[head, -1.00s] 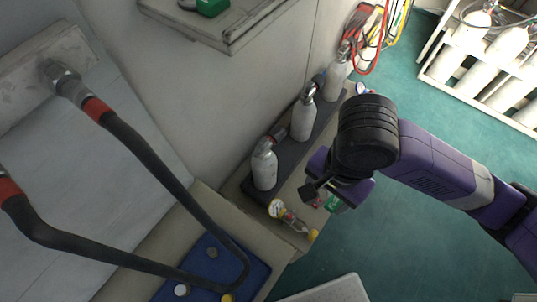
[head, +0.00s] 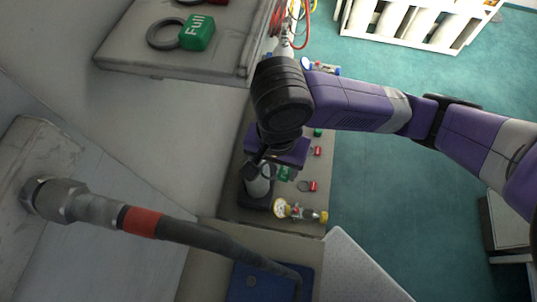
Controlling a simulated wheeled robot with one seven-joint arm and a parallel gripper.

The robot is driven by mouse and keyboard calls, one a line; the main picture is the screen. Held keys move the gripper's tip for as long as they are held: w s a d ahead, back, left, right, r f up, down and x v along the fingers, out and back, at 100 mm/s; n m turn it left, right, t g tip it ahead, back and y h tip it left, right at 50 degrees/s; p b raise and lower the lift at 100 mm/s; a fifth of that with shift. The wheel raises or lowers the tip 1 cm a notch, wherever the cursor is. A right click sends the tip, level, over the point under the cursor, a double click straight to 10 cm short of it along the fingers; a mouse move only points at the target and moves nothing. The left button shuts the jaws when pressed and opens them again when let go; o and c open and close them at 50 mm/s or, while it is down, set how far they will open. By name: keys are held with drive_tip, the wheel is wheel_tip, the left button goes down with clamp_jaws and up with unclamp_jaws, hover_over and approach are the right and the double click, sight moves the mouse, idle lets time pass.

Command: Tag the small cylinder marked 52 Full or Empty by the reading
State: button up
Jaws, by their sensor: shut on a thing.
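My gripper (head: 264,168) is over the ledge, above the nearest small white cylinder (head: 260,184). It is shut on a green tag (head: 285,173), which shows just below and to the right of the jaws. The cylinder stands in a dark rack (head: 255,203); its top is hidden behind my gripper, and I cannot read its number. I cannot tell whether the tag touches the cylinder. A pressure gauge with a yellow end (head: 298,211) lies on the ledge in front; its reading is too small to tell.
Red tags (head: 308,186) and another green tag (head: 318,132) lie along the ledge's right side. A thick black hose (head: 205,238) crosses the lower left. Green floor (head: 390,210) is open at right.

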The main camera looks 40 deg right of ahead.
drive_tip(key=w+d+f+b, duration=0.1)
drive_tip(key=w, duration=0.5)
drive_tip(key=shift+w, duration=0.25)
drive_tip(key=shift+w, duration=0.25)
idle(0.3)
drive_tip(key=shift+f, duration=0.3)
drive_tip(key=shift+f+b, duration=0.3)
drive_tip(key=shift+f, duration=0.05)
drive_tip(key=shift+f+b, duration=0.35)
drive_tip(key=shift+f, duration=1)
idle(2.1)
drive_tip(key=o, duration=1.4)
